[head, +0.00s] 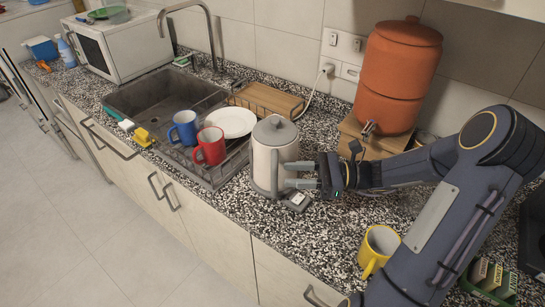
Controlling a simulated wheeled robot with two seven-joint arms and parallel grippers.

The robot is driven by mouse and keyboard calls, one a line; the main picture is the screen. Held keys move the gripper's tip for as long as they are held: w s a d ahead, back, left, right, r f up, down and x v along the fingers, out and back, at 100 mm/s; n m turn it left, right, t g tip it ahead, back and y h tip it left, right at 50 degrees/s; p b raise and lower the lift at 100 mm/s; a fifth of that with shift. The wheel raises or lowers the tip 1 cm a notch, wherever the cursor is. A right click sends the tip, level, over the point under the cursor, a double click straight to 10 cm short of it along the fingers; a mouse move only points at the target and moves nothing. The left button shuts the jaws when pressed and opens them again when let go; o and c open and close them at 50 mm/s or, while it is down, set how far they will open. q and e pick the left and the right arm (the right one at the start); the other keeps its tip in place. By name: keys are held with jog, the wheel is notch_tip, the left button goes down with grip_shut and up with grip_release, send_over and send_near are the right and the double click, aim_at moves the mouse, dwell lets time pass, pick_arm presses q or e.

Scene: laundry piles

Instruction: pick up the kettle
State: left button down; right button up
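The kettle (264,158), white with a grey lid and a grey handle on its near side, stands upright on the speckled counter right of the sink. My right gripper (287,175) comes in from the right at the kettle's lower right side. Its two fingers are parted, with a gap between them, and their tips point left at the kettle near its handle. I cannot tell whether they touch it. My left gripper is not in view.
A red mug (210,147), a blue mug (184,127) and a white plate (233,122) sit in the rack left of the kettle. An orange clay water filter (397,75) stands behind my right arm. A yellow mug (378,250) stands nearer the front edge.

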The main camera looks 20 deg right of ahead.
aim_at(275, 161)
jog(key=p+x, duration=0.1)
jog(key=x, duration=0.4)
jog(key=shift+w+a+r, duration=0.1)
jog(key=shift+w+r, duration=0.05)
jog(key=shift+w, duration=0.1)
jog(key=shift+c, duration=0.2)
grip_shut()
jog(key=shift+r, duration=0.15)
dwell(0.8)
